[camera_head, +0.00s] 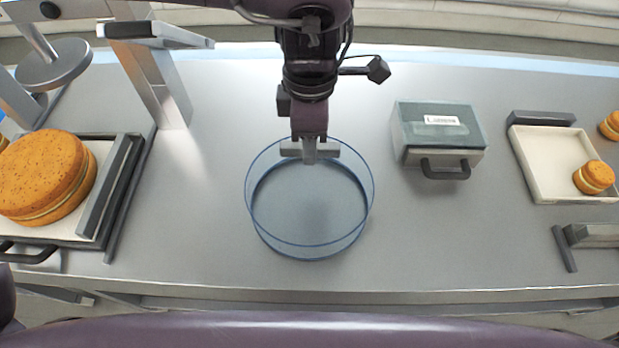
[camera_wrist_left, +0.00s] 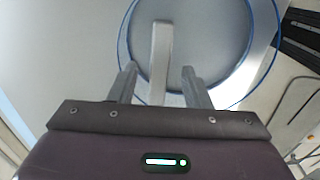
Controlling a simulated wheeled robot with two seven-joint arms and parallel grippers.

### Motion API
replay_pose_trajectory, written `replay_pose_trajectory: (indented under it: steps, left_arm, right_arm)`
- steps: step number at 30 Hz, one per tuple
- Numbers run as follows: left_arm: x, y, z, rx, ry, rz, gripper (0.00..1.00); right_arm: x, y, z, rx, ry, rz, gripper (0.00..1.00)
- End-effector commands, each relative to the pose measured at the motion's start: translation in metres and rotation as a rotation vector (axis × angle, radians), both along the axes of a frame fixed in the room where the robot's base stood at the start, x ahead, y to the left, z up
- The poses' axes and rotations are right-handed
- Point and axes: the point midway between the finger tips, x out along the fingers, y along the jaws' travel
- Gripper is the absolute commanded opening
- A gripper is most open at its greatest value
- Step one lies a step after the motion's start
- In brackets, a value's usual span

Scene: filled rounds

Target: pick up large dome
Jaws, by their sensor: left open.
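The large dome (camera_head: 310,256) is a clear round cover with blue rims, standing on the grey worktop in the middle of the head view. In the left wrist view the dome (camera_wrist_left: 218,45) shows as a blue-rimmed disc at the top. My left gripper (camera_head: 310,155) is open above the dome's far side. Its two fingers (camera_wrist_left: 157,72) stand apart, and a pale grey bar (camera_wrist_left: 160,45) shows between and beyond them. I cannot tell whether the fingers touch the bar. My right gripper is not in view.
A large filled round (camera_head: 45,178) sits on a pale tray at left, beside a metal post (camera_head: 150,75). At right are a labelled box (camera_head: 438,135) with a dark handle and a white tray (camera_head: 535,165) holding a small round (camera_head: 593,177). The worktop around the dome is clear.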

Motion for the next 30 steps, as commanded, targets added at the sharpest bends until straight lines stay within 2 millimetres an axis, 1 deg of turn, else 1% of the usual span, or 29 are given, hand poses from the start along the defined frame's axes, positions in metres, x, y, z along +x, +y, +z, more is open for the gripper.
replay_pose_trajectory:
  steps: [23, 26, 30]
  left_arm:
    - [0.0000, -0.0001, -0.0046, 0.000, 0.000, 0.000, 0.44]
    - [0.0001, -0.0001, -0.0045, 0.000, 0.000, 0.000, 0.32]
    - [0.0001, -0.0001, -0.0045, 0.000, 0.000, 0.000, 0.14]
  right_arm:
    - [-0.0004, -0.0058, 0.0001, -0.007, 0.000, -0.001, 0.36]
    - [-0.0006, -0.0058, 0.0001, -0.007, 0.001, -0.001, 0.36]
    - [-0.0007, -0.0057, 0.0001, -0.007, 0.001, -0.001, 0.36]
